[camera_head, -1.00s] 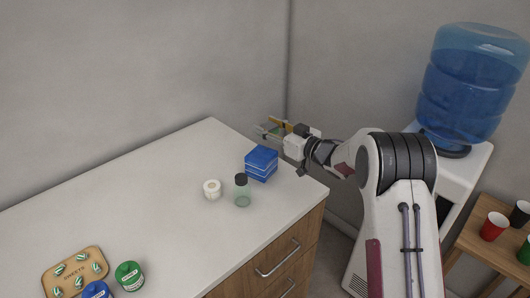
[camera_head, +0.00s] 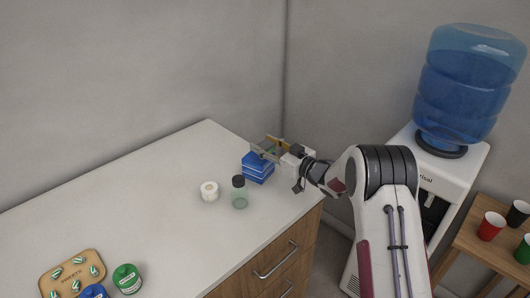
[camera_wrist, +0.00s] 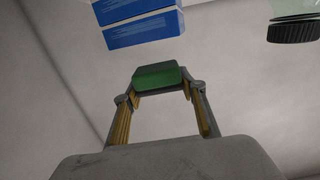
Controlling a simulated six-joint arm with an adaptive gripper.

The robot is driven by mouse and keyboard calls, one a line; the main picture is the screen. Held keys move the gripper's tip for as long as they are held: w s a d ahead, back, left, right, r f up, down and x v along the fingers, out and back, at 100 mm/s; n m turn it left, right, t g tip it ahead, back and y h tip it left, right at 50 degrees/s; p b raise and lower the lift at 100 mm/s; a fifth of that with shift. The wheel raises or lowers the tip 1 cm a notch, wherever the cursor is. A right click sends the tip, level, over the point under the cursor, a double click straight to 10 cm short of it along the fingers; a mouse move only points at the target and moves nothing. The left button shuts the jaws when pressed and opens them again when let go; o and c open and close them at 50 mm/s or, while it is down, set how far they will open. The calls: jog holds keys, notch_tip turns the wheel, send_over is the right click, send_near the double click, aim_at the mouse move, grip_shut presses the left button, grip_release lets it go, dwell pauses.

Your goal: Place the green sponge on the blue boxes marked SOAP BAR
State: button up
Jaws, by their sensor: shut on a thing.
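The green sponge (camera_wrist: 157,77) is held between the fingertips of my gripper (camera_wrist: 160,84), which is shut on it in the wrist view. In the head view my gripper (camera_head: 265,149) is just above and slightly right of the stacked blue boxes (camera_head: 257,168), near the counter's far right corner. The sponge is too small and covered there to make out clearly. The blue boxes also show at the top of the wrist view (camera_wrist: 140,30), apart from the sponge in the picture. Their lettering is not readable.
A wooden sweets board (camera_head: 50,272) and a green jar (camera_head: 127,278) are far at the lower left. A water dispenser (camera_head: 450,165) stands at right.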

jog(key=shift+f, duration=1.4)
jog(key=shift+f, duration=0.15)
jog(key=o, duration=1)
jog(key=shift+s+d+r, duration=0.2)
jog(key=shift+s+d, duration=0.3)
jog(key=shift+d, duration=0.05)
jog(key=v, duration=1)
jog(key=shift+s+d, duration=0.15)
jog(key=shift+s, duration=0.05)
jog(key=shift+r, duration=0.15)
